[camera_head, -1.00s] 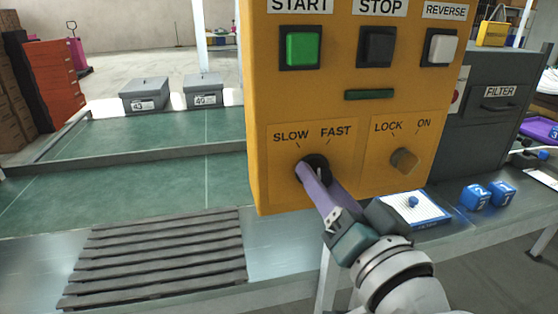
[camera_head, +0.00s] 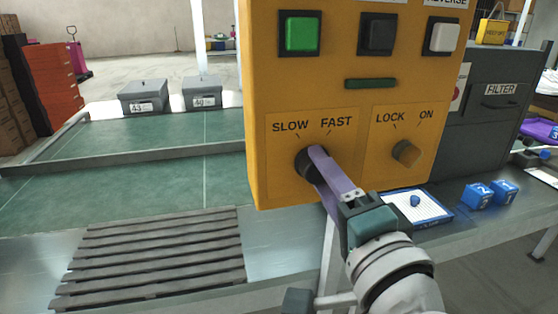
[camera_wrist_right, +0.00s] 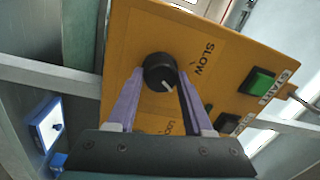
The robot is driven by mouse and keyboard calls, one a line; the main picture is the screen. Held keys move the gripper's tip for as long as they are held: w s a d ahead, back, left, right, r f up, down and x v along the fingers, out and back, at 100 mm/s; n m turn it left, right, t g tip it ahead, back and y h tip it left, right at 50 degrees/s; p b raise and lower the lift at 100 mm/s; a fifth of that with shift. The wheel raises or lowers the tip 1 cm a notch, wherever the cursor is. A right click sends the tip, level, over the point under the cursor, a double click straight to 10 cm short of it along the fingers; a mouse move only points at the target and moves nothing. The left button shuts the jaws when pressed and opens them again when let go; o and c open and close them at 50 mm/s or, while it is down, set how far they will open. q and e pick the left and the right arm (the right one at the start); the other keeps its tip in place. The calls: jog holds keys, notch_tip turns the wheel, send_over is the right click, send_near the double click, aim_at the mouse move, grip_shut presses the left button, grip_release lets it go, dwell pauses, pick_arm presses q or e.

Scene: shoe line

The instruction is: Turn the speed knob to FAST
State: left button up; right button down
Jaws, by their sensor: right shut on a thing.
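The speed knob (camera_head: 311,163) is round and black, under the SLOW and FAST labels on the yellow control box (camera_head: 348,99). In the right wrist view the knob (camera_wrist_right: 160,72) shows a white pointer line aimed to the lower right, away from the SLOW label (camera_wrist_right: 203,57) and towards the side where FAST lies. The FAST label is hidden there. My right gripper (camera_head: 318,160) has its purple fingers at the knob, one on each side, shut on it; part of the knob is covered in the head view. My left gripper is not in view.
A LOCK/ON knob (camera_head: 405,153) sits close to the right. Green (camera_head: 299,34), black (camera_head: 376,35) and white (camera_head: 441,37) buttons are above. A slatted grey rack (camera_head: 150,258) lies at lower left. Blue blocks (camera_head: 477,196) and a white tray (camera_head: 430,217) stand at right.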

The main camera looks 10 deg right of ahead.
jog(key=shift+m, duration=0.3)
jog(key=shift+c, duration=1.5)
grip_release()
jog(key=shift+s, duration=0.15)
jog(key=s, duration=0.9)
jog(key=shift+s+d+f, duration=0.25)
jog(key=shift+s+f, duration=0.1)
